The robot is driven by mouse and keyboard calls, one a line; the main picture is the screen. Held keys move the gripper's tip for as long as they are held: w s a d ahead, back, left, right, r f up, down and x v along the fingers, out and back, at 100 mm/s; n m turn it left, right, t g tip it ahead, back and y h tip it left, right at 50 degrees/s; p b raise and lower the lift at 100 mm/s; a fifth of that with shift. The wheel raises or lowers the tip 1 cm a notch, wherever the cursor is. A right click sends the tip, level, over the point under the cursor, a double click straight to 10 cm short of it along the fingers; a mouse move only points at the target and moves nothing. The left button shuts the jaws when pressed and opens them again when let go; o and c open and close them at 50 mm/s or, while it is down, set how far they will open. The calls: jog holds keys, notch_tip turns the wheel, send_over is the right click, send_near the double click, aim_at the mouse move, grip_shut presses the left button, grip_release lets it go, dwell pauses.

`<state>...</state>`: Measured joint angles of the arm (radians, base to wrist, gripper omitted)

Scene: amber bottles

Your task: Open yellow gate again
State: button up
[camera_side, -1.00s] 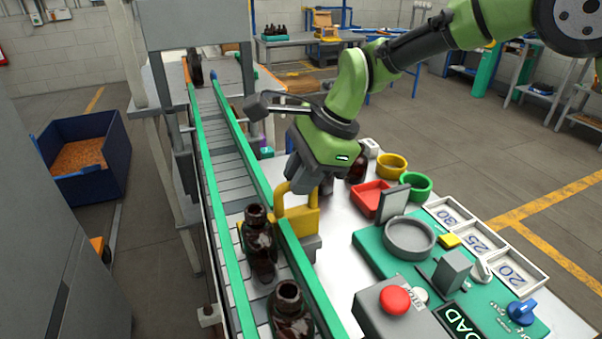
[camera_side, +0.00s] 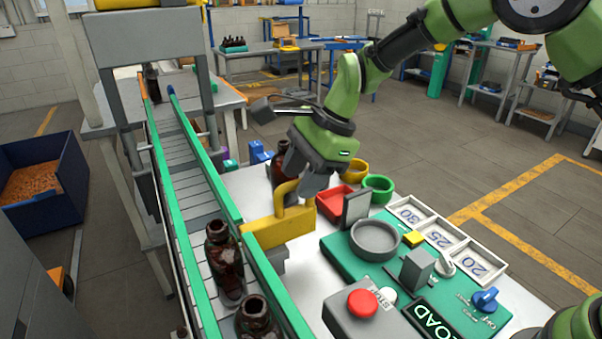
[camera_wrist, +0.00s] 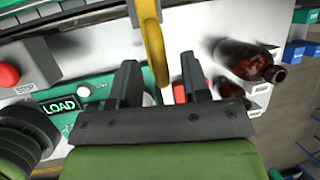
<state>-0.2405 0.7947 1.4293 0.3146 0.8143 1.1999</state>
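The yellow gate (camera_side: 283,226) sticks out from the conveyor's right green rail, with its upright handle loop (camera_side: 283,193) on top. In the wrist view the yellow handle (camera_wrist: 154,50) lies between my fingers, with gaps visible beside it. My gripper (camera_side: 300,188) is open and tilted down at the handle; it also shows in the wrist view (camera_wrist: 160,75). Two brown bottles stand on the belt near the gate, one (camera_side: 225,265) just left of it and one (camera_side: 256,318) nearer the camera. Another bottle (camera_side: 152,85) is at the far end.
A bottle (camera_side: 280,160) stands behind my gripper. To the right are red (camera_side: 335,200), green (camera_side: 378,188) and yellow (camera_side: 355,170) holders, a green panel with a grey round dish (camera_side: 375,240), a red stop button (camera_side: 362,303) and a numbered tray (camera_side: 445,240).

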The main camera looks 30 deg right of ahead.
jog(key=v, duration=1)
jog(key=s+d+r+n+t+h, duration=0.1)
jog(key=s+d+r+n, duration=0.25)
jog(key=s, duration=0.25)
jog(key=s+d+r+n+t, duration=0.2)
jog(key=s+r+n, duration=0.2)
jog(key=s+r, duration=0.15)
jog(key=s+d+f+n+t+h, duration=0.1)
jog(key=s+n, duration=0.5)
jog(key=s, duration=0.6)
jog(key=shift+d+f+t, duration=0.5)
jog(key=shift+d+f, duration=0.45)
jog(key=shift+d, duration=0.25)
